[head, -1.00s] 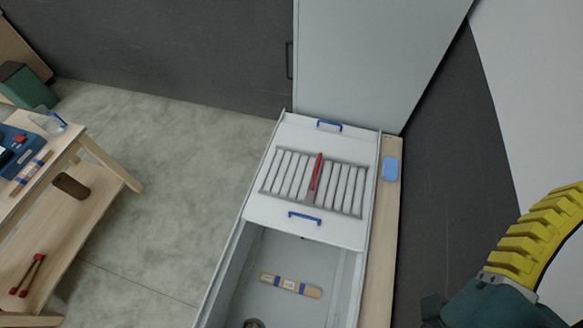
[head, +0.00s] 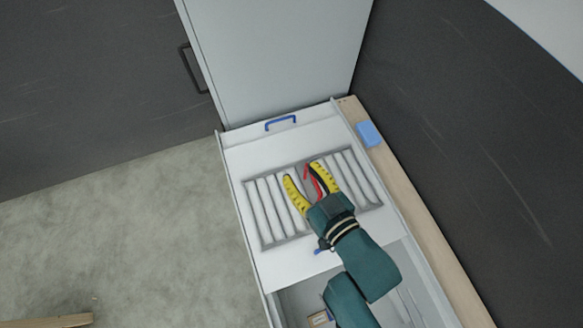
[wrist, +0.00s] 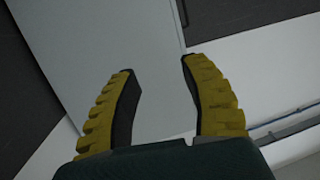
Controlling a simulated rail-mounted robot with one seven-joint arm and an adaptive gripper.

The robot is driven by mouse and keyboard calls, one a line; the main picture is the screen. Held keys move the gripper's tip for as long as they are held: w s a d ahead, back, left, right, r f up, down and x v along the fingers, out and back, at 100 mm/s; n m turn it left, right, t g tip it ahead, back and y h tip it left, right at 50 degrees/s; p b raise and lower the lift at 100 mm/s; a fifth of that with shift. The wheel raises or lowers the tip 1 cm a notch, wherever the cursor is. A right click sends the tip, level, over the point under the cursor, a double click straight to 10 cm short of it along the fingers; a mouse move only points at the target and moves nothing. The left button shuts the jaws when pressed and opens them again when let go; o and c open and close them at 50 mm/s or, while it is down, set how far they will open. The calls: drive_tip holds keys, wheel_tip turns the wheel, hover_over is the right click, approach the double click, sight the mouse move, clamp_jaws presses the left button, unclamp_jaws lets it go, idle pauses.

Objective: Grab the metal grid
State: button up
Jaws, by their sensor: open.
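The metal grid (head: 268,206) is a grey frame with pale slats, lying on a white panel (head: 285,268). A red bar (head: 307,176), upright across its middle in the earlier view, is now partly hidden by my gripper. My gripper (head: 301,173) has yellow ridged fingers, spread apart, over the middle of the grid with the red bar close to the right finger. I cannot tell whether they touch. In the wrist view my gripper (wrist: 156,72) is open with nothing between the fingers, and the grid is not visible there.
The panel has a blue handle (head: 281,123) at the back and another at the front (head: 322,248), mostly hidden by my arm. A tall grey cabinet door (head: 275,55) stands behind. A blue block (head: 369,134) sits on the wooden strip (head: 425,215) at right.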

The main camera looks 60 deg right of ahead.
sight(316, 182)
drive_tip(key=s+f+m+g+b, duration=0.2)
drive_tip(key=s+f+g+b, duration=0.1)
drive_tip(key=s+f, duration=0.95)
drive_tip(key=shift+h, duration=0.4)
drive_tip(key=x, duration=0.8)
drive_tip(key=a+f+x, duration=0.1)
drive_tip(key=x, duration=0.2)
drive_tip(key=shift+w+d+f, duration=0.2)
drive_tip(key=shift+w+d, duration=0.1)
drive_tip(key=shift+w, duration=0.1)
drive_tip(key=shift+g, duration=0.3)
drive_tip(key=x, duration=0.5)
drive_tip(key=shift+w+f, duration=0.3)
drive_tip(key=shift+f, duration=0.1)
drive_tip(key=shift+s, duration=0.1)
clamp_jaws()
drive_tip(key=shift+r, duration=0.1)
